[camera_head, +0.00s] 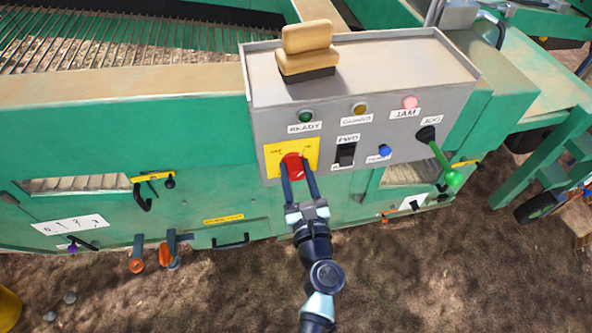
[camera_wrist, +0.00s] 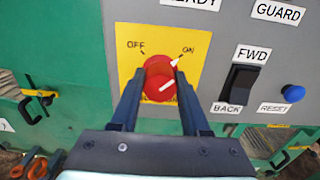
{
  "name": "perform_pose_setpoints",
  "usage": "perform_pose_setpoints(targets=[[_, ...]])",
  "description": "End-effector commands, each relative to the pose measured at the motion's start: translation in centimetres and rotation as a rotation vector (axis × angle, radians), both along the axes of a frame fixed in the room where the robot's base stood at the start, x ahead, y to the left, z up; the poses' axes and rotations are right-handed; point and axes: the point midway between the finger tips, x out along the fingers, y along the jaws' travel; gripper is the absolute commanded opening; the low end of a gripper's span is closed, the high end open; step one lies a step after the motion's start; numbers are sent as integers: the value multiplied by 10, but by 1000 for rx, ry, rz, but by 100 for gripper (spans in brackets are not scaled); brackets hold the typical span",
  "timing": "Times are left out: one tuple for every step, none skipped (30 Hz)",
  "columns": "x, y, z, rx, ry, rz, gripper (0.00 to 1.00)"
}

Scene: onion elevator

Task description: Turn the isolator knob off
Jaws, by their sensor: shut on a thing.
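The red isolator knob (camera_head: 294,166) sits on a yellow plate (camera_head: 272,160) at the lower left of the grey control panel. In the wrist view the knob (camera_wrist: 160,80) shows a white pointer mark aimed up and right at the ON label (camera_wrist: 188,50). The OFF label (camera_wrist: 135,43) is at the plate's upper left. My gripper (camera_head: 298,168) reaches up from below and is shut on the knob, one finger on each side. In the wrist view my gripper's fingers (camera_wrist: 155,85) flank the knob and hide parts of its sides.
Right of the knob are the black FWD/BACK rocker switch (camera_wrist: 239,87) and the blue reset button (camera_wrist: 293,93). A green-tipped jog lever (camera_head: 453,178) juts out at the panel's right. A beige padded object (camera_head: 306,50) sits on top. Latches (camera_head: 152,178) line the green machine below.

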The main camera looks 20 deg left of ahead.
Motion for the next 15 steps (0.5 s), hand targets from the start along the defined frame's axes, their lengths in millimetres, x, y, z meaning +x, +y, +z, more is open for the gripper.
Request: perform_pose_setpoints(targets=[[0,0,0,-4,-3,0,0],[0,0,0,-7,-5,0,0],[0,0,-1,-13,-9,0,0],[0,0,-1,-20,-13,0,0],[0,0,-1,-27,-19,0,0],[0,0,-1,-40,-28,0,0],[0,0,-1,-51,-36,0,0],[0,0,-1,-63,-44,0,0],[0,0,-2,-81,-56,0,0],[0,0,-2,-97,-67,0,0],[0,0,-2,-115,-79,0,0],[0,0,-2,-137,-95,0,0],[0,0,-2,-158,-109,0,0],[0,0,-2,-179,-123,0,0],[0,0,-3,-208,-143,0,0]])
